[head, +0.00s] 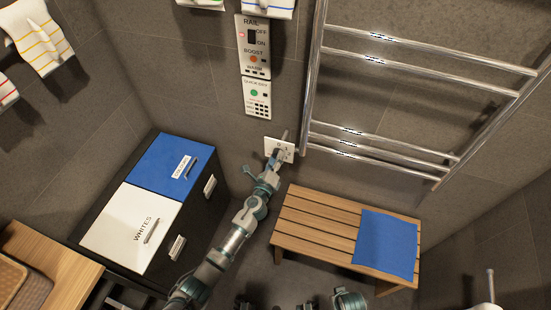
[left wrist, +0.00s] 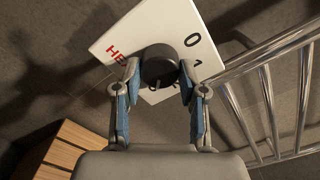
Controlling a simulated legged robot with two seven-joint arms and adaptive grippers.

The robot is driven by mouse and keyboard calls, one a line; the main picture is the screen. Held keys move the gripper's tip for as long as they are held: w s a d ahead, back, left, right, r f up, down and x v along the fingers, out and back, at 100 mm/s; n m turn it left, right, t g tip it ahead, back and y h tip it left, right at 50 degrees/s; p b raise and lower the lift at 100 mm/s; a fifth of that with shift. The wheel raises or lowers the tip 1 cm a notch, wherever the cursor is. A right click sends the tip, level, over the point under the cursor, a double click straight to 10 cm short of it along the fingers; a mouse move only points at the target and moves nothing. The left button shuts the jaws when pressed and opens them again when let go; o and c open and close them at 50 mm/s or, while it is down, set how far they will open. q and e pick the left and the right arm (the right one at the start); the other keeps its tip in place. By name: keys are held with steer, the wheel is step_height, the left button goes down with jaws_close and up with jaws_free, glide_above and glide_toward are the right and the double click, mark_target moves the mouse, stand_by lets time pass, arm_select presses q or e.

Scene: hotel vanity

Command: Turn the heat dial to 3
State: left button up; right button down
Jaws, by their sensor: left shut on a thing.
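The heat dial is a dark round knob (left wrist: 158,66) on a white wall plate (left wrist: 185,22), which looks tilted in the left wrist view. The plate bears red letters starting "HE" and the digits 0 and 1; other marks are hidden by the knob and fingers. In the head view the plate (head: 288,147) is below the wall panels. My left gripper (head: 275,156) reaches up to it. In the left wrist view its fingers (left wrist: 159,84) are shut on the knob, one on each side. The knob's pointer setting cannot be made out.
A chrome towel rail (head: 420,96) is close on the right. A slatted wooden bench (head: 310,222) with a blue towel (head: 385,243) stands below. A bin unit with blue (head: 165,158) and white (head: 118,222) lids stands left. Rail (head: 253,35) and quick-dry (head: 257,97) panels are above.

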arm_select(q)
steer(key=shift+f+m, duration=0.3)
steer(key=shift+m, duration=0.4)
steer(key=shift+a+r, duration=0.1)
steer(key=shift+r, duration=0.05)
steer(key=o, duration=1.2)
steer(key=shift+w, duration=0.1)
steer(key=shift+c, duration=0.2)
steer(key=v, duration=1.2)
